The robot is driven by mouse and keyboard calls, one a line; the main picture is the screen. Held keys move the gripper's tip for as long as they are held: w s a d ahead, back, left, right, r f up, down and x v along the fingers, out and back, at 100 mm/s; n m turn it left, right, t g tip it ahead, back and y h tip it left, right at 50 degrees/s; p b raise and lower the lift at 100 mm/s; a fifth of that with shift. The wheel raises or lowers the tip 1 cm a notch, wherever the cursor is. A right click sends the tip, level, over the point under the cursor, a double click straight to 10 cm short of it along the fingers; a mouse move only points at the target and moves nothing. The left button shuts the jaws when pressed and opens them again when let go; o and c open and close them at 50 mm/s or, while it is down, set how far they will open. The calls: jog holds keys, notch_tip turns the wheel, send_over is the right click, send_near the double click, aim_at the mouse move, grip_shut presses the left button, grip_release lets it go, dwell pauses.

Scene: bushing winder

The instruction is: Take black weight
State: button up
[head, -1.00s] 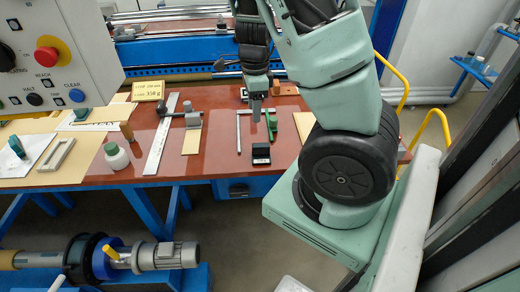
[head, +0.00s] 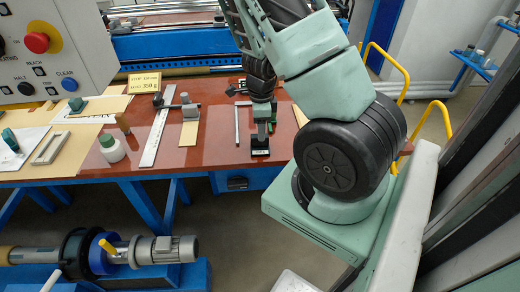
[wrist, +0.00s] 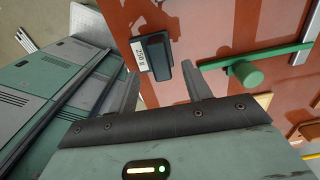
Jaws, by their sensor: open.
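The black weight (head: 260,149) is a small dark block near the front edge of the red-brown table. In the wrist view the weight (wrist: 155,54) shows a white label with small print and lies just ahead of the fingertips. My gripper (wrist: 162,72) is open, its two fingers apart with nothing held between them. In the head view my gripper (head: 262,134) points down right above the weight and hides part of it. I cannot tell whether the fingers touch it.
A green-handled tool (wrist: 246,72) lies close to the right finger. A grey bar (head: 237,124) lies left of the weight. Bare tabletop lies left of the grey bar.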

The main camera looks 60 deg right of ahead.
aim_at(260, 144)
jog(key=f, duration=0.4)
jog(key=shift+w+f+b, duration=0.2)
jog(key=shift+f+b, duration=0.1)
jog(key=shift+b, duration=0.1)
jog(key=shift+a, duration=0.1)
grip_shut()
jog(key=shift+r, duration=0.15)
